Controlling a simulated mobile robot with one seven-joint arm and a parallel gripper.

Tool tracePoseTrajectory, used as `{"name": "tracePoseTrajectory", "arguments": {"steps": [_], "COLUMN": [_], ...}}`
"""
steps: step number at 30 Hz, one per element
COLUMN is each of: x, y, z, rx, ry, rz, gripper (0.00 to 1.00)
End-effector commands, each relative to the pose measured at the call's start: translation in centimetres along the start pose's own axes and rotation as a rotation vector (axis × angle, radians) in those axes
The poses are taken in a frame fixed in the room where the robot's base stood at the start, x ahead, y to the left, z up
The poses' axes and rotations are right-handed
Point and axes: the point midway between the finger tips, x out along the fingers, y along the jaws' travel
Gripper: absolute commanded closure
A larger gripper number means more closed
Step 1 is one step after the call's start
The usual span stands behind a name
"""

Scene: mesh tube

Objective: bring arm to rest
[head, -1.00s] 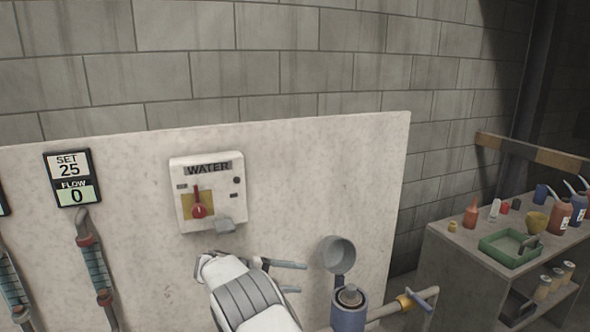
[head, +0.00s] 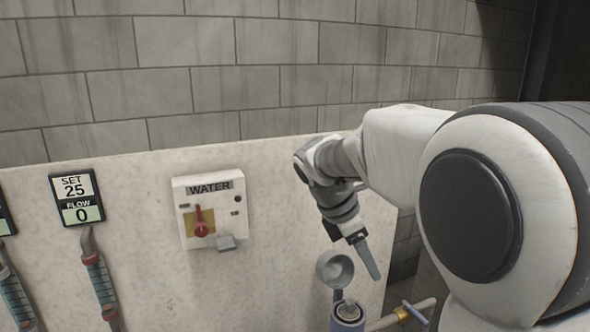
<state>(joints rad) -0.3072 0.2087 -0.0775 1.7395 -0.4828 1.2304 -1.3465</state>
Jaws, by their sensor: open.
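My gripper (head: 366,258) hangs in front of the right part of the pale panel, fingers pointing down. It is open and nothing shows between its fingers; one finger is seen clearly, the other is mostly hidden. My arm is raised and bent across the right side of the view. The white WATER box (head: 212,208), with its red lever upright and a grey padlock-like piece below, is left of my gripper and apart from it.
A pipe with a yellow collar (head: 402,314) runs right. A SET 25, FLOW 0 display (head: 78,199) hangs above a hose (head: 98,277) at left. My arm hides the bench side.

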Motion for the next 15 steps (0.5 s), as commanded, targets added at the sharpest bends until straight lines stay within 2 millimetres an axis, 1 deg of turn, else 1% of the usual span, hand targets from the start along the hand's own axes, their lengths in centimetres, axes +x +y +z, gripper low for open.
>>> {"name": "tracePoseTrajectory", "arguments": {"steps": [1,6,10,15], "x": [-1.2,-3.5,-5.0,-6.6], "y": [-1.4,-5.9,-9.3,-13.6], "z": [0.8,2.0,2.4,2.2], "rx": [0.094,0.432,0.69,1.026], "ry": [0.032,0.147,0.238,0.36], "rz": [0.018,0.054,0.07,0.073], "gripper": [0.31,0.31,0.31,0.31]}}
